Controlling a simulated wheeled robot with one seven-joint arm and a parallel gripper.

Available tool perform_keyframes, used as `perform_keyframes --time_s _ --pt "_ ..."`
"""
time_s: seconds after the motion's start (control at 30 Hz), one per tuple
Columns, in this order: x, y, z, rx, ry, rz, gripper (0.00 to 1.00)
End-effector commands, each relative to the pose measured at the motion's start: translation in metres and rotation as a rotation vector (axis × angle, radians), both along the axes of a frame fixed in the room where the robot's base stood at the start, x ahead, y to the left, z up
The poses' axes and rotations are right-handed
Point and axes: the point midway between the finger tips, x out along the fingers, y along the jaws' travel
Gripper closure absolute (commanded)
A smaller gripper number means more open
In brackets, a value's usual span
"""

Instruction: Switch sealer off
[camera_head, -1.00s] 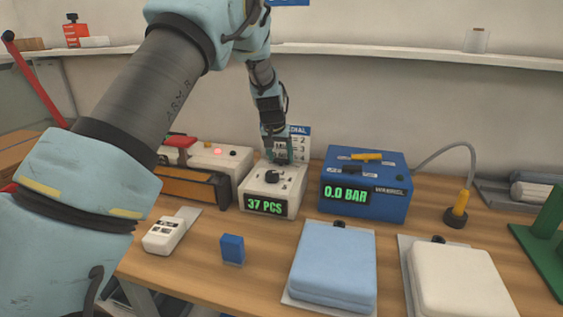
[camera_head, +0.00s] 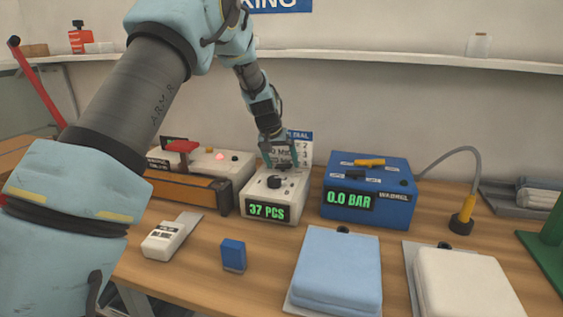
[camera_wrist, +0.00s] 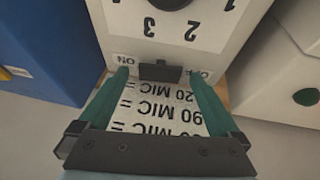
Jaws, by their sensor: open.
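The white box with the green "37 PCS" display (camera_head: 267,212) stands on the bench and has a black dial (camera_head: 275,183) on top. In the wrist view its numbered top (camera_wrist: 205,12) shows, with a small black switch (camera_wrist: 160,72) between the ON and OFF labels. My gripper (camera_head: 281,163) is open at the back edge of this box. In the wrist view its teal fingers (camera_wrist: 159,78) stand apart, one on each side of the switch, with nothing held. I cannot tell which way the switch is set.
A printed card (camera_head: 301,145) stands right behind the dial box. The blue "0.0 BAR" box (camera_head: 390,205) is close on the right. A long brown bar (camera_head: 187,190) lies left. A blue block (camera_head: 233,255), a white handheld device (camera_head: 166,237) and folded pads (camera_head: 340,268) lie in front.

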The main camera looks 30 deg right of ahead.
Motion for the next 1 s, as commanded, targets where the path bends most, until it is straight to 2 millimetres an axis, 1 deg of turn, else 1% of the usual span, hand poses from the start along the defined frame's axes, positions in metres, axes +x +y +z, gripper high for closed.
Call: perform_keyframes --time_s 0.17,0.27,0.37,0.6,0.7,0.8,1.0 --pt "0.000 0.001 0.002 -0.001 -0.001 0.000 0.01" --pt "-0.002 0.004 0.010 -0.001 -0.001 0.000 0.01" --pt "-0.005 0.009 0.025 -0.003 -0.004 0.001 0.01" --pt "-0.014 0.027 0.068 -0.003 -0.003 0.001 0.01" --pt "-0.017 0.032 0.083 -0.002 -0.003 -0.001 0.01" --pt "-0.019 0.036 0.092 -0.002 -0.001 0.001 0.01" --pt "-0.021 0.039 0.099 0.000 0.000 0.001 0.01"
